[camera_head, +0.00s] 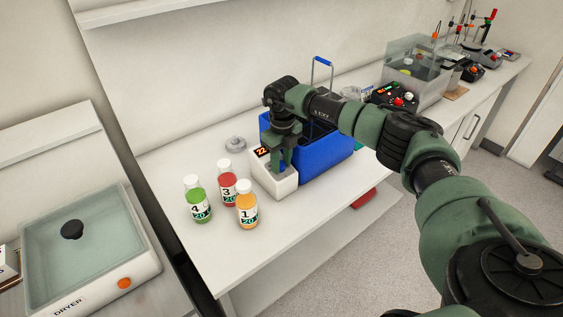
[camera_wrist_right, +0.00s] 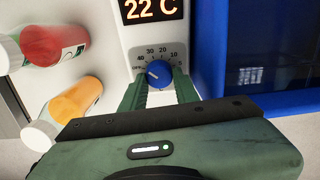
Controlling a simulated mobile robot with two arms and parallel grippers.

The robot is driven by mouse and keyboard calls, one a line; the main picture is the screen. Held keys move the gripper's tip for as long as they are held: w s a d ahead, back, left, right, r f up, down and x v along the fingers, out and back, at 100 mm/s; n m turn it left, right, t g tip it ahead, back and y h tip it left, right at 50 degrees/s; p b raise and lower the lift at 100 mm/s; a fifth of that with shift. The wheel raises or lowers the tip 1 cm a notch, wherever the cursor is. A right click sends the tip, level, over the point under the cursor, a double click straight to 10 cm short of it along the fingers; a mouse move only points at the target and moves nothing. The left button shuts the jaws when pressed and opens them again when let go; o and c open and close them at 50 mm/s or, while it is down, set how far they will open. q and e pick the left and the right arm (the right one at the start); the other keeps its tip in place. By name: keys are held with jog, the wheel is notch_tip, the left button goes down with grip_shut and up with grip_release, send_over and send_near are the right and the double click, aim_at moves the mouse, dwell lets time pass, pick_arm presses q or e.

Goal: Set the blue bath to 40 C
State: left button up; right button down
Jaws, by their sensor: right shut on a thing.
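The blue bath (camera_head: 330,163) stands on the bench with a white control box (camera_head: 274,184) on its left end. Its lit display (camera_head: 262,151) reads 22, and in the right wrist view the display (camera_wrist_right: 152,10) reads 22 C. Below it is a blue knob (camera_wrist_right: 158,73) with a dial marked OFF and tens up to 40 around it. My right gripper (camera_head: 281,170) is lowered at the control box. In the right wrist view its fingers sit on either side of the knob, shut on it. My left gripper is not in view.
Green (camera_head: 197,203), red (camera_head: 228,185) and orange (camera_head: 247,208) bottles stand left of the control box, close to it. A grey lid (camera_head: 235,143) lies behind them. A clear tank (camera_head: 410,75) and other instruments stand farther right. The bench front is clear.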

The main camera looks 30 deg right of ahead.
aim_at(281, 165)
jog(key=shift+w+r, duration=0.1)
jog(key=c, duration=1.1)
grip_release()
jog(key=shift+o, duration=0.2)
jog(key=shift+r+b, duration=0.3)
jog(key=shift+r, duration=0.1)
notch_tip(281, 165, up, 6)
jog(key=shift+r+b, duration=0.1)
jog(key=shift+b, duration=0.95)
jog(key=shift+s+r, duration=0.2)
jog(key=shift+r, duration=0.15)
jog(key=shift+f, duration=0.1)
